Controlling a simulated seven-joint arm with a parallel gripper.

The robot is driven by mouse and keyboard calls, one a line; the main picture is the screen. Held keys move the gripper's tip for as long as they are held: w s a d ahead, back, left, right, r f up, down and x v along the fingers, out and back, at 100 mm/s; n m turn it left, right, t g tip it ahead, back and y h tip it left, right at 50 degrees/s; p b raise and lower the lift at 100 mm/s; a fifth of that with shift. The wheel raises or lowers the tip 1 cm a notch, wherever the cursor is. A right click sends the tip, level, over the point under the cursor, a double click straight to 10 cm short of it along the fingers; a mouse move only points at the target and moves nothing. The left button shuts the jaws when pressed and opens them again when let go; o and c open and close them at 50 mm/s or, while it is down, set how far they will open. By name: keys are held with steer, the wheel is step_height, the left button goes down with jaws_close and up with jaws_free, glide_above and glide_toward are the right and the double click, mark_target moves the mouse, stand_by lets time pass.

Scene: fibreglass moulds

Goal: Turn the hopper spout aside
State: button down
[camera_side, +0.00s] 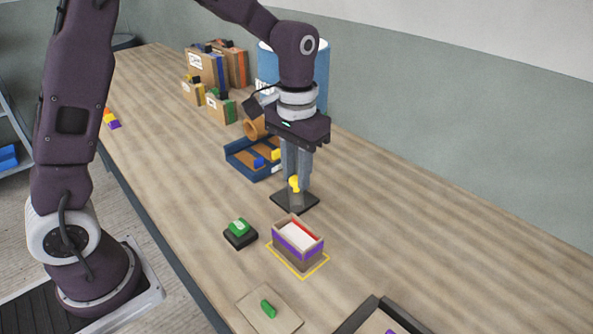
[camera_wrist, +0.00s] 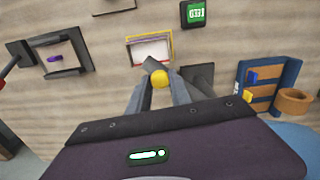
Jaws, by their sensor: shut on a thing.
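My gripper (camera_side: 295,183) points down with its fingers shut on a yellow knob (camera_side: 294,186), above a dark square plate (camera_side: 281,202). In the wrist view the yellow knob (camera_wrist: 160,79) sits between the fingers (camera_wrist: 157,74), with the dark plate (camera_wrist: 203,74) just right of them. How the knob joins the plate is hidden. A blue drum (camera_side: 321,75) with a pale top stands behind my wrist, largely covered by it. An orange-brown round part (camera_side: 253,128) shows near the drum and in the wrist view (camera_wrist: 294,101). I cannot tell for sure which part is the hopper spout.
A box with a purple band (camera_side: 296,247) stands inside a yellow outline in front of the plate. A green-topped black block (camera_side: 240,234) is left of it. A blue divided tray (camera_side: 240,160) lies behind.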

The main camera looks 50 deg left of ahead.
stand_by(0.5)
steer(key=s+a+m, duration=0.4)
steer(key=a+m, duration=1)
steer(key=a, duration=0.1)
stand_by(0.3)
steer(key=shift+w+a, duration=0.1)
stand_by(0.4)
steer(key=c, duration=1.2)
jaws_free()
steer(key=shift+o, duration=0.2)
step_height(320, 180, up, 7)
